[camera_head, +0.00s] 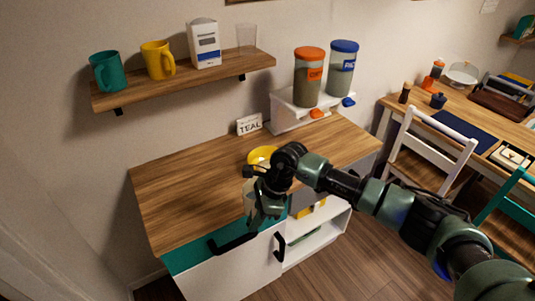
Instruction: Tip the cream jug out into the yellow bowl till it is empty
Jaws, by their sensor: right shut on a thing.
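The yellow bowl (262,154) stands on the wooden cabinet top, and my right gripper and wrist cover its near part. My right gripper (258,193) is in front of the bowl, close to the cabinet's front edge, and is shut on the cream jug. Only a pale strip of the cream jug (248,190) shows at the left of the gripper. Most of the jug is hidden, so I cannot tell its tilt or its contents. My left gripper is not in view.
The cabinet top (190,185) is clear on the left. A sign (249,124) stands at the back, next to a white dispenser stand (290,115) with two canisters. A wall shelf (185,80) holds mugs, a carton and a glass. A white chair (432,145) stands at right.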

